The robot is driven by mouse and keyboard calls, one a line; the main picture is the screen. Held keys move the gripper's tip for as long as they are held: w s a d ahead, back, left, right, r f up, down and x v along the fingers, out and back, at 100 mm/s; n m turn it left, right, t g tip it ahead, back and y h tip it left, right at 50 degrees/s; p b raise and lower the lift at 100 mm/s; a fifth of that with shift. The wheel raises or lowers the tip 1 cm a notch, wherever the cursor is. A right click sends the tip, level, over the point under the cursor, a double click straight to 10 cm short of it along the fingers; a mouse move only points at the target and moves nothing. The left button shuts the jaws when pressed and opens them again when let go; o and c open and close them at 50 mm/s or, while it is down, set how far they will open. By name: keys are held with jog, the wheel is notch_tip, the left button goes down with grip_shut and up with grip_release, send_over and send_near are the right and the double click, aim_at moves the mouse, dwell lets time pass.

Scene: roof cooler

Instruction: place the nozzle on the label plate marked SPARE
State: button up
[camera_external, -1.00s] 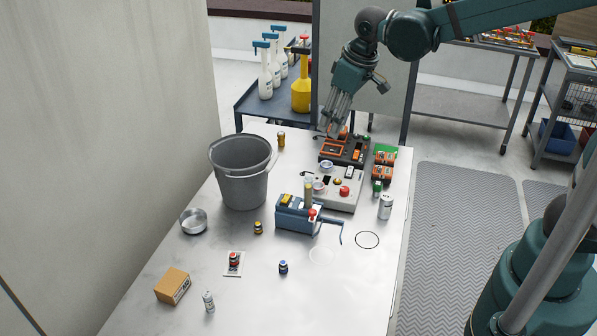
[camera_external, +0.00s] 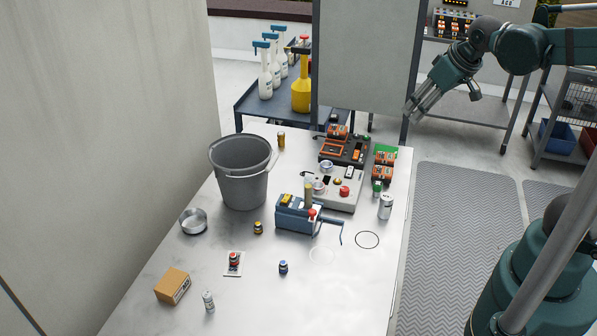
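A small dark piece with a red top (camera_external: 234,258) stands on a white label plate (camera_external: 230,273) in the front left part of the table; the plate's lettering is too small to read. Similar small pieces stand nearby: one with a yellow band (camera_external: 258,228) and one blue and dark (camera_external: 283,267). I cannot tell for sure which item is the nozzle. My gripper (camera_external: 412,112) is raised beyond the table's back right edge, far from these pieces. Its fingers look apart, with nothing between them.
A grey bucket (camera_external: 240,185), a metal dish (camera_external: 187,229) and a cardboard box (camera_external: 172,286) stand on the left. A blue block holder (camera_external: 291,221), a grey control box (camera_external: 345,201), orange parts (camera_external: 383,173) and a white can (camera_external: 386,206) crowd the back right. The front right is clear.

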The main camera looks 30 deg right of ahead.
jog(key=s+d+f+m+t+h, duration=0.1)
jog(key=s+d+f+m, duration=0.1)
jog(key=s+d, duration=0.5)
jog(key=shift+d+f+t, duration=0.2)
jog(key=shift+d+t, duration=0.1)
jog(key=shift+d, duration=0.6)
